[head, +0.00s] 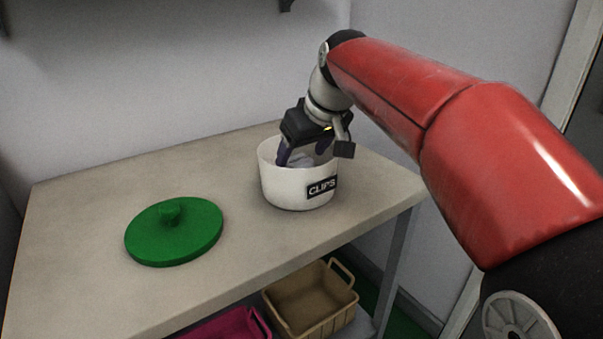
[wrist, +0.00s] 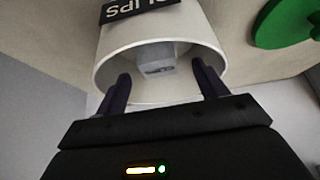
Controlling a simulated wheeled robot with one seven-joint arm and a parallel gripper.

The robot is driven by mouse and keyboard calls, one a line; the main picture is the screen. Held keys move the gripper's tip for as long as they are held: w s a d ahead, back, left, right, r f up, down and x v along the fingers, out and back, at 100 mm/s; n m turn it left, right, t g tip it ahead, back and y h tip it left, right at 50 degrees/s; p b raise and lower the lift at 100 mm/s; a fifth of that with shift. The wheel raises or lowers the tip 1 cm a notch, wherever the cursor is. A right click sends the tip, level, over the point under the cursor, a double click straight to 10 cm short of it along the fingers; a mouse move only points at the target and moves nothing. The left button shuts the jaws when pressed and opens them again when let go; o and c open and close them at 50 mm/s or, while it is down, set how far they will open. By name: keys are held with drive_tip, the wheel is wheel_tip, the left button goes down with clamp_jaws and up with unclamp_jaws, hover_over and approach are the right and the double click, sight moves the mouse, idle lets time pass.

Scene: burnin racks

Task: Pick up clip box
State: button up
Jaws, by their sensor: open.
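A round white tub (head: 292,190) with a black "CLIPS" label stands upright on the table. It also shows in the wrist view (wrist: 203,35), with its open mouth facing the camera. A small grey box (wrist: 156,59) lies inside the tub; in the head view a pale part of it (head: 300,159) shows past the fingers. My gripper (head: 302,157) is over the tub with its fingers reaching down inside the rim. In the wrist view the two dark fingers (wrist: 160,92) stand wide apart, one on each side of the grey box, with nothing between their tips that I can see them touching.
A green round lid (head: 174,232) with a knob lies on the table to the left of the tub. The table top (head: 75,230) is otherwise clear. Below it are a tan basket (head: 312,300) and a magenta bin (head: 228,325). A wall stands close behind the table.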

sight(299, 160)
drive_tip(key=x, duration=0.6)
drive_tip(key=shift+w+f, duration=0.1)
drive_tip(key=shift+f, duration=0.05)
drive_tip(key=c, duration=1.1)
